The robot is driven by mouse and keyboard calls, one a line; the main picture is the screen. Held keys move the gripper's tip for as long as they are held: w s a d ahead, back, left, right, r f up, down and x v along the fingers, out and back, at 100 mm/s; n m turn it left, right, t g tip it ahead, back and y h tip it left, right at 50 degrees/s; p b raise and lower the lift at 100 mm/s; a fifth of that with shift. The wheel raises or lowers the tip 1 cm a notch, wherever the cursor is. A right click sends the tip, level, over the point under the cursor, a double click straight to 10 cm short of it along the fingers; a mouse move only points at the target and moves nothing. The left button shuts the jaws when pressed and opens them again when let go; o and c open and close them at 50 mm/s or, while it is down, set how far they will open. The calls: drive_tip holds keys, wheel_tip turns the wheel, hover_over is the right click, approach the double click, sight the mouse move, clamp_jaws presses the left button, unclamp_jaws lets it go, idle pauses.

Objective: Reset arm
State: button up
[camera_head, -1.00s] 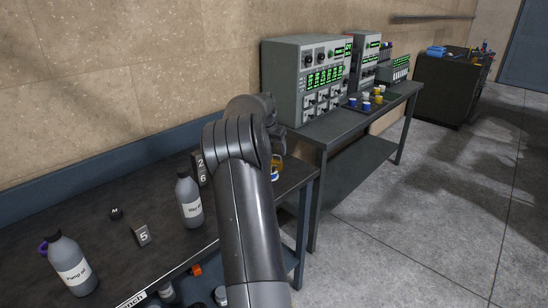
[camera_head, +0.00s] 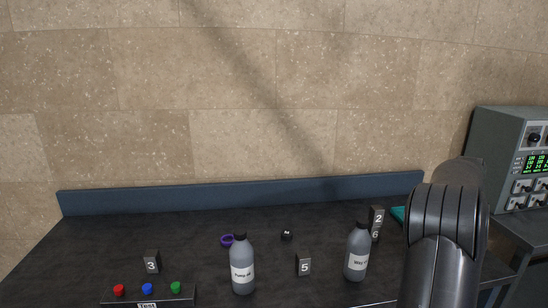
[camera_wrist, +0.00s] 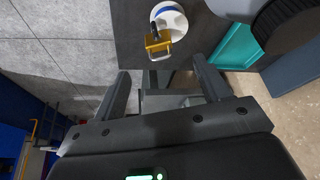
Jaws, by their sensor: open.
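My gripper (camera_wrist: 165,92) shows in the wrist view with its two dark fingers spread wide apart. Nothing is held between them. In the head view my dark arm rises at the right side and hides part of the bench; the gripper itself is hidden there. In the wrist view a yellow block with a metal shackle (camera_wrist: 158,42), like a padlock, lies by a round white-and-blue object (camera_wrist: 170,20) beyond the fingers, apart from them.
The dark bench (camera_head: 200,255) holds a pump oil bottle (camera_head: 243,265), a second grey bottle (camera_head: 357,252), a purple ring (camera_head: 227,240), number blocks (camera_head: 303,265) and a button panel (camera_head: 148,296). A grey instrument (camera_head: 510,150) stands at right. A teal object (camera_wrist: 235,48) shows in the wrist view.

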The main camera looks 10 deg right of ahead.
drive_tip(key=s+a+r+n+t+y, duration=0.1)
drive_tip(key=s+a+r+n, duration=0.2)
drive_tip(key=a, duration=0.7)
drive_tip(key=s+a+r+n+t+y, duration=0.1)
drive_tip(key=s+a+r, duration=0.25)
drive_tip(key=a, duration=0.75)
drive_tip(key=s+a+r+n+t+y, duration=0.1)
drive_tip(key=s+a+r+n, duration=0.2)
drive_tip(key=a, duration=0.7)
drive_tip(key=s+a+f+n, duration=0.2)
drive_tip(key=s+a+n, duration=0.1)
drive_tip(key=s+a, duration=0.6)
drive_tip(key=s+a+f+n+y, duration=0.1)
drive_tip(key=s+a+f+n, duration=0.2)
drive_tip(key=s+a, duration=0.6)
drive_tip(key=shift+s+a+t, duration=0.4)
drive_tip(key=shift+a, duration=0.55)
